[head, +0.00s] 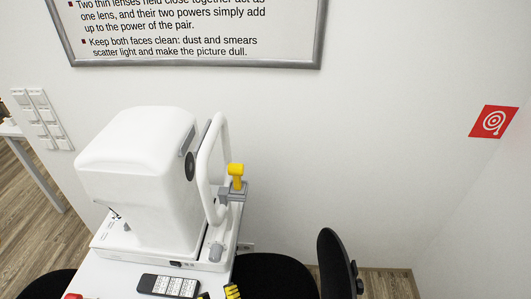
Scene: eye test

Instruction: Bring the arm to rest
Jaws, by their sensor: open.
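My gripper (218,294) shows only at the bottom edge of the head view, as two black and yellow fingertips with a gap between them. It is open, and I see nothing between the tips. The rest of my gripper and my arm are cut off by the frame. The fingertips appear in front of the white table (115,278), near its right front part. Whether they touch anything cannot be told.
A white eye-test instrument (140,170) with a chin-rest frame and a yellow part (236,177) stands on the table. A dark remote or phone-like item (168,286) lies in front. A red thing (73,296) is cut off at lower left. A black chair (333,265) stands right.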

